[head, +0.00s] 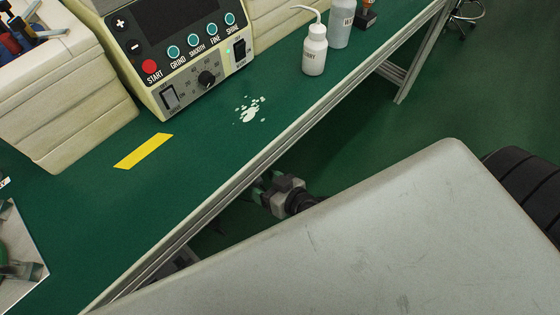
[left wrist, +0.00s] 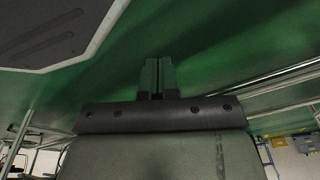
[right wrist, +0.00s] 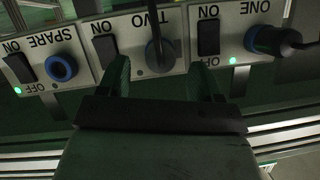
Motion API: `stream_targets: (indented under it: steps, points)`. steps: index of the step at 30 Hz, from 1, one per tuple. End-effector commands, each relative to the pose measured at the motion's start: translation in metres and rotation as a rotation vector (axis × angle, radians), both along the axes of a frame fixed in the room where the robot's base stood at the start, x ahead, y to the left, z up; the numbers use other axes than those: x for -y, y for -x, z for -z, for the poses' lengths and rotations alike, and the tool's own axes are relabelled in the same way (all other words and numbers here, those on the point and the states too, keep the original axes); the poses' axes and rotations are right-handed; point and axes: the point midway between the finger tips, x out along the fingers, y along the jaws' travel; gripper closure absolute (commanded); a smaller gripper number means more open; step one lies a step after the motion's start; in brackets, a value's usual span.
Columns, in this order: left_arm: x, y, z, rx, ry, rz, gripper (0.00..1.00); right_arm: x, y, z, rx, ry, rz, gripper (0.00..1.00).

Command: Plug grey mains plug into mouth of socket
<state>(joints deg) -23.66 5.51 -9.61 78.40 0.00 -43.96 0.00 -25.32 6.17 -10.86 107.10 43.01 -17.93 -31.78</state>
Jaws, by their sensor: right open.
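In the right wrist view a grey plug (right wrist: 158,54) with a cord sits at the socket marked TWO, which shows upside down. My right gripper (right wrist: 163,88) is open, one finger on each side of that plug, and I see no contact. The head view shows the right gripper (head: 264,186) below the bench's front edge, where the sockets are hidden. The SPARE socket (right wrist: 61,67) has a blue ring and is empty. My left gripper (left wrist: 158,75) is shut and empty in the left wrist view, under a green surface.
A dark plug (right wrist: 270,41) with its cord fills the socket marked ONE. Switches (right wrist: 105,47) stand beside the sockets. The green bench (head: 200,165) carries a control box (head: 190,95) and a white bottle (head: 315,52). Its front rail lies above my right gripper.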

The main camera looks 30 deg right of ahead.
Motion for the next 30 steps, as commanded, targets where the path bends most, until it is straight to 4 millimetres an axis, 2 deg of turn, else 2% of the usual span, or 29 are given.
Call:
stream_targets:
  steps: [3,7,18,28,30]
  points:
    - [0.001,-0.005,-0.005,0.004,0.000,-0.001,1.00,-0.007,-0.015,0.007,0.001,-0.001,0.001,0.35]
    - [0.001,-0.008,-0.009,0.007,0.001,-0.001,1.00,-0.011,-0.023,0.011,0.001,-0.001,0.001,0.35]
    - [0.001,-0.009,-0.011,0.008,0.000,-0.002,1.00,-0.013,-0.026,0.012,-0.001,0.000,0.000,0.36]
    - [0.001,-0.009,-0.011,0.008,0.000,-0.002,1.00,-0.012,-0.026,0.012,-0.001,0.000,0.000,0.87]
    - [0.001,-0.009,-0.011,0.008,0.000,-0.002,1.00,-0.012,-0.026,0.012,-0.001,0.000,0.000,0.89]
